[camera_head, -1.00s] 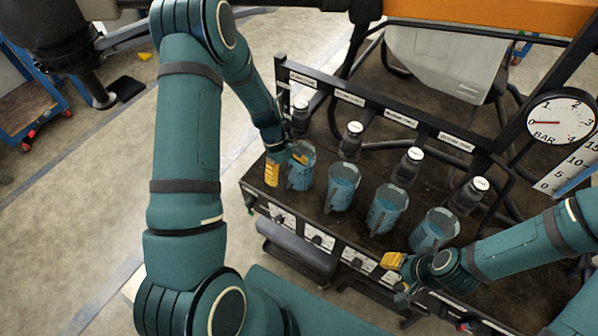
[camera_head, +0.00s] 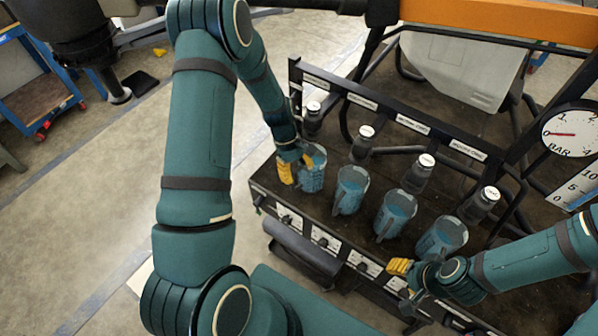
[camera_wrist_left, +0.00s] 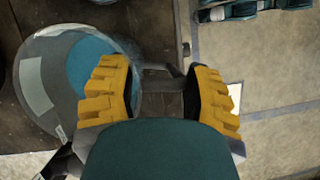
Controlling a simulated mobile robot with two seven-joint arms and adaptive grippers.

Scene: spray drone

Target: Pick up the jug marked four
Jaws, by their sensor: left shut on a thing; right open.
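Several clear jugs of blue liquid stand in a row on the dark bench. The leftmost jug (camera_head: 315,176) is upright, with my left gripper (camera_head: 296,166) at its left side. In the left wrist view this jug (camera_wrist_left: 60,85) lies left of the yellow fingers (camera_wrist_left: 165,92), with its handle (camera_wrist_left: 160,78) between them. My left gripper is shut on that handle. The other jugs, the second (camera_head: 351,192), the third (camera_head: 394,217) and the rightmost (camera_head: 441,240), stand apart. I cannot read a number on any jug. My right gripper (camera_head: 402,279) is open and empty near the bench's front edge.
Dark bottles with white caps (camera_head: 362,145) stand behind the jugs, under a labelled rail (camera_head: 385,113). Small dials (camera_head: 323,238) line the bench front. A pressure gauge (camera_head: 570,132) is at the right. The floor (camera_head: 90,210) at left is open.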

